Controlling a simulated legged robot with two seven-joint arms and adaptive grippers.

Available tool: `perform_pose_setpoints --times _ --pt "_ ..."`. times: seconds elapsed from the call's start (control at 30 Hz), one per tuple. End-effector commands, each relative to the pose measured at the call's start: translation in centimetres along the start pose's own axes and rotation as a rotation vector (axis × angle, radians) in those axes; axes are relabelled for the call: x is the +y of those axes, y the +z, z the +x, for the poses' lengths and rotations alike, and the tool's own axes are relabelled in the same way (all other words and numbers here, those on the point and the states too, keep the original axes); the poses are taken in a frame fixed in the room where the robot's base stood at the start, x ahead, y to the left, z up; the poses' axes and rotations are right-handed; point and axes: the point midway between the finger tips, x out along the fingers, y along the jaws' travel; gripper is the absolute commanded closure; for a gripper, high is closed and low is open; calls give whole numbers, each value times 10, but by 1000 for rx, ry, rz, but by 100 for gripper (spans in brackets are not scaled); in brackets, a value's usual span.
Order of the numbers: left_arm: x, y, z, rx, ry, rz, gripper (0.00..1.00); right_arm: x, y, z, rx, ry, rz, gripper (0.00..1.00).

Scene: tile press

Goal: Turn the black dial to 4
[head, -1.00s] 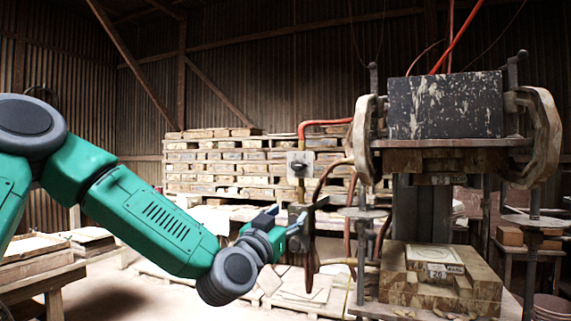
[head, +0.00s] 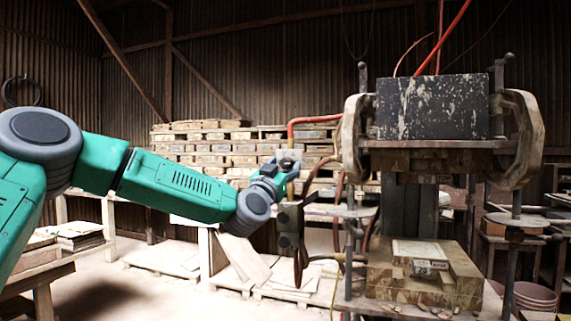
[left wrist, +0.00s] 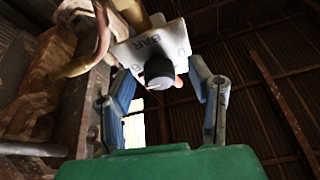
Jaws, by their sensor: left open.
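The black dial (left wrist: 159,72) sits on a white plate (left wrist: 152,44) in the left wrist view. The plate shows "BAR" and parts of numbers, seen at a slant. I cannot read the dial's setting. My left gripper (left wrist: 163,80) is open, with one blue-grey finger on each side of the dial. A gap shows between the dial and each finger. In the head view my left gripper (head: 276,168) is at the plate (head: 290,157), and partly covers it and the dial. My right gripper is not in view.
The press (head: 440,150) with its dark speckled block stands right of the dial. An orange pipe (head: 313,120) runs above the plate, and hoses hang between it and the press. Stacked tiles (head: 205,150) stand behind. Open floor lies at lower left.

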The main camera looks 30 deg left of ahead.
Motion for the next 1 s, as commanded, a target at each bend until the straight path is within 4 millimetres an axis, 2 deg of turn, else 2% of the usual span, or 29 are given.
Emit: perform_pose_setpoints --times 0.37,0.4,0.47,0.5,0.53,1.0 --pt "1 0 7 0 1 1 53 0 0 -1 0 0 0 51" --pt "1 0 7 0 1 1 60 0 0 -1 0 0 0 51" --pt "1 0 7 0 1 1 81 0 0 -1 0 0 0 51" --pt "1 0 7 0 1 1 95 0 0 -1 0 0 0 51" --pt "1 0 7 0 1 1 100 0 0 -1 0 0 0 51" --pt "1 1 6 -1 -30 -70 100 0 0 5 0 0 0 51"
